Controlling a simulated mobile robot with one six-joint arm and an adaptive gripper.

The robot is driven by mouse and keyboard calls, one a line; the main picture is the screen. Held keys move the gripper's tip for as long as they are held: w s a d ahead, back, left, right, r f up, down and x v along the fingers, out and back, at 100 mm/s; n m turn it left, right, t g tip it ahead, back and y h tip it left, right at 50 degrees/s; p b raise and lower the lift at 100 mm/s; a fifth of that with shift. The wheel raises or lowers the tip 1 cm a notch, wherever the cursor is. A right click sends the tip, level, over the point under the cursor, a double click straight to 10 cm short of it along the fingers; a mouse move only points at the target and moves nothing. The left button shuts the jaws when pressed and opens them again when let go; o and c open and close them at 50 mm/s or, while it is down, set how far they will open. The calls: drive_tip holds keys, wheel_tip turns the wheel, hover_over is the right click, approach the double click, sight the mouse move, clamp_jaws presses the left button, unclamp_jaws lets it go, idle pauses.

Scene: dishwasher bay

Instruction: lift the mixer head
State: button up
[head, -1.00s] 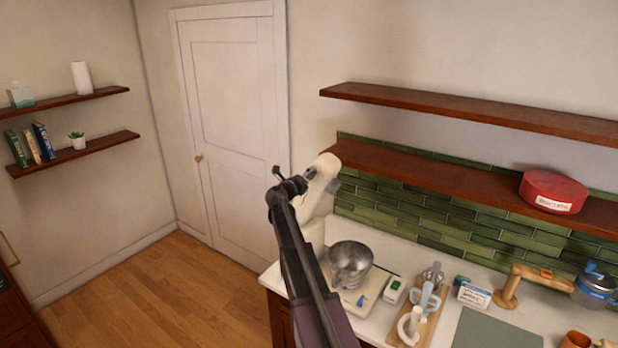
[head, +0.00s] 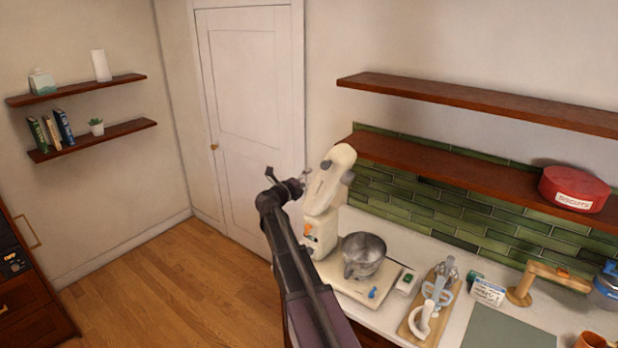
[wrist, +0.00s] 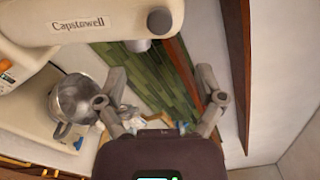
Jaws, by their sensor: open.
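The cream stand mixer (head: 320,232) stands at the left end of the counter. Its head (head: 330,180) is tilted up steeply, above and back from the steel bowl (head: 363,255). My gripper (head: 287,178) is just left of the raised head in the head view; contact cannot be made out there. In the wrist view the mixer head (wrist: 75,22) crosses the upper left, and the bowl (wrist: 80,88) is below it. My gripper (wrist: 161,75) has its fingers spread wide, with nothing between them and the head outside them.
A wooden shelf (head: 450,173) runs along the green tiles right of the mixer, with a red biscuit tin (head: 573,189) on it. A wooden board (head: 424,318) with mixer attachments lies right of the bowl. The floor (head: 160,290) at left is clear.

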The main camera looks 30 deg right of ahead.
drive_tip(key=shift+c, duration=0.2)
drive_tip(key=shift+s+f, duration=0.1)
drive_tip(key=shift+f, duration=0.05)
drive_tip(key=c, duration=0.7)
drive_tip(key=shift+s+a+f+m+g+y+b, duration=0.15)
drive_tip(key=shift+s+f+m+b, duration=0.15)
drive_tip(key=shift+f+m, duration=0.15)
drive_tip(key=shift+s+a+f+m+g+y+b, duration=0.1)
drive_tip(key=shift+s+f+m+g+y+b, duration=0.1)
drive_tip(key=shift+f+m+b, duration=0.15)
clamp_jaws()
drive_tip(key=s+a+f+m+g+y+b, duration=0.1)
drive_tip(key=s+a+f+m+y+b, duration=0.2)
drive_tip(key=f+m, duration=0.4)
drive_tip(key=s+a+f+m+g+y+b, duration=0.1)
drive_tip(key=s+a+f+m+b, duration=0.4)
drive_tip(key=f, duration=0.3)
drive_tip(key=s+a+f+m+g+y+b, duration=0.2)
drive_tip(key=s+f+m+b, duration=0.3)
drive_tip(key=f, duration=0.3)
drive_tip(key=s+a+f+m+g+y+b, duration=0.3)
drive_tip(key=s+a+f+m+y+b, duration=0.6)
drive_tip(key=s+a+f+m, duration=0.7)
wheel_tip(320, 180, down, 3)
drive_tip(key=a+m+b, duration=0.1)
drive_tip(key=a, duration=0.1)
drive_tip(key=shift+a+r+m+y+b, duration=0.15)
drive_tip(key=shift+a+m+y+b, duration=0.15)
drive_tip(key=shift+y+b, duration=0.1)
drive_tip(key=shift+s, duration=0.15)
